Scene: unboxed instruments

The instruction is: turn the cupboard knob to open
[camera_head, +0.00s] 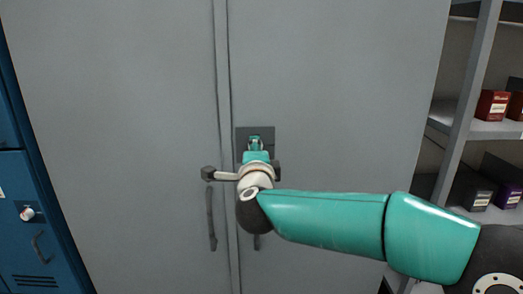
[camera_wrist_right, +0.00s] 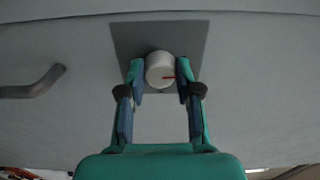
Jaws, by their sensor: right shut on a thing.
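The grey cupboard (camera_head: 130,100) has two tall doors that meet at a seam and look closed. The plate also shows in the head view (camera_head: 268,134). My right gripper (camera_wrist_right: 160,80) is shut on the knob, with one green finger on each side of it. In the head view my right gripper (camera_head: 255,143) reaches the plate, and the wrist and fingers hide the knob. My left gripper is not in view.
A dark vertical handle (camera_head: 211,220) is on the left door; a second handle is mostly hidden behind my arm. A blue locker (camera_head: 40,215) stands at the left. Open shelves (camera_head: 492,129) with red and dark boxes stand at the right.

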